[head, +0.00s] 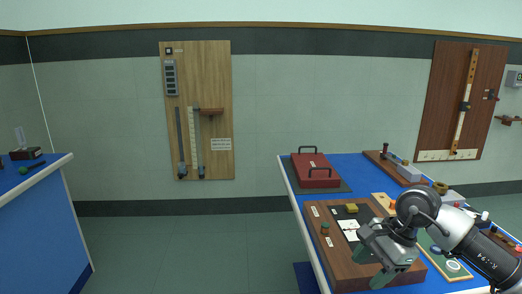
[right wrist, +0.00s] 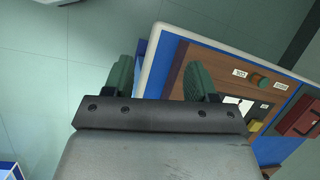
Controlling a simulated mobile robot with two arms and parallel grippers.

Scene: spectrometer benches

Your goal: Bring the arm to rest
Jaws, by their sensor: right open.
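My right arm comes in from the lower right of the head view. Its gripper (head: 392,274) has two green fingers, spread apart with nothing between them. It hangs over the near part of a brown wooden board (head: 345,276) on the blue bench. In the right wrist view the gripper (right wrist: 158,80) also shows its fingers apart. One finger lies over floor and the other over the board (right wrist: 220,62) in that picture. Whether the fingers touch the board cannot be told. My left gripper is not in view.
Another blue bench (head: 30,215) stands at left. Open floor (head: 190,250) lies between them. Wooden panels (head: 210,75) hang on the wall.

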